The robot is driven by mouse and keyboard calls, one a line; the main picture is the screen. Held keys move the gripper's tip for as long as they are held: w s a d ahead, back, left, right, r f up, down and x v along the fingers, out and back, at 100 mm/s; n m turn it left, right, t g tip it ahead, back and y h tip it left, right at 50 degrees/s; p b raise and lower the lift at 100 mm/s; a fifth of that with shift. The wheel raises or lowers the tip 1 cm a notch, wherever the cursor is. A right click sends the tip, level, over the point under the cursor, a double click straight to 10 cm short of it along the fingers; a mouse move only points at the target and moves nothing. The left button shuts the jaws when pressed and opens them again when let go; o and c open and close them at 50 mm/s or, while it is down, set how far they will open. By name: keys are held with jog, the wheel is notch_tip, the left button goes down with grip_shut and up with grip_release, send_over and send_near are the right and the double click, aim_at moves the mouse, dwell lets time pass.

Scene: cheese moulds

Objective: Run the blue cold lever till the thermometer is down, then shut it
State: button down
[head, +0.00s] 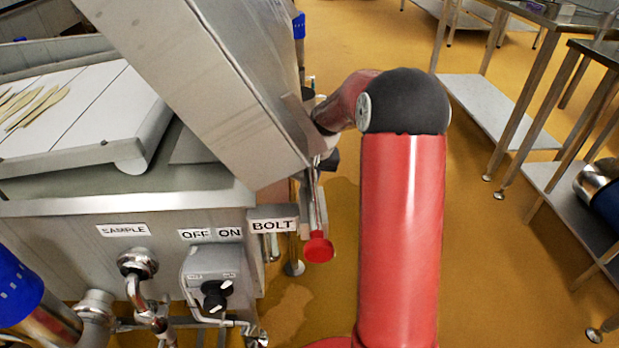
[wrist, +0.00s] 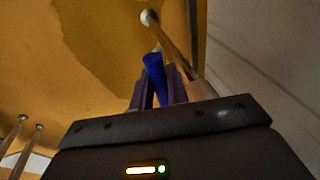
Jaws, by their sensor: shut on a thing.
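The blue lever (wrist: 154,68) shows in the wrist view as a blue bar between the two fingers of my gripper (wrist: 158,88). My gripper is shut on it. In the head view my red arm and the tilted steel trough hide most of the gripper and the lever. I cannot make out a thermometer or its reading in either view. Whether cold water is running cannot be told from these frames.
A steel vat carries SAMPLE, OFF/ON and BOLT labels, with a black switch (head: 216,295) and a red knob (head: 318,247). A tilted steel trough (head: 215,80) stands close to my arm. Steel tables (head: 500,105) stand at right; yellow floor lies between.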

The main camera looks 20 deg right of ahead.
jog(key=c, duration=1.4)
grip_release()
jog(key=shift+r, duration=0.1)
jog(key=v, duration=0.7)
jog(key=shift+r, duration=0.25)
